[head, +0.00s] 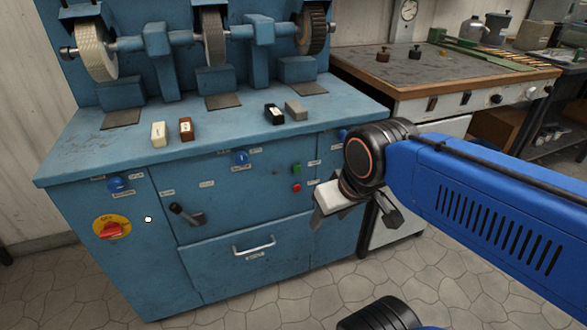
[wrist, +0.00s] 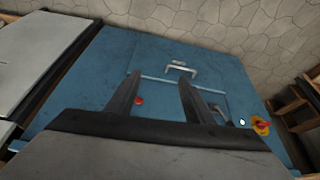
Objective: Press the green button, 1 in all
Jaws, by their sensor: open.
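My gripper (head: 352,218) is open and empty, to the right of and lower than the green button in the head view. In the wrist view my two fingers (wrist: 158,82) are spread, and the red button (wrist: 138,100) shows between them. The green button does not show in the wrist view. I cannot tell the distance from my fingertips to the panel.
A lever (head: 187,213), a drawer handle (head: 254,246) and a red rotary switch (head: 111,228) sit on the machine's front. Several small blocks lie on its top below the grinding wheels (head: 212,50). A workbench (head: 440,75) stands to the right. Floor in front is bare tile.

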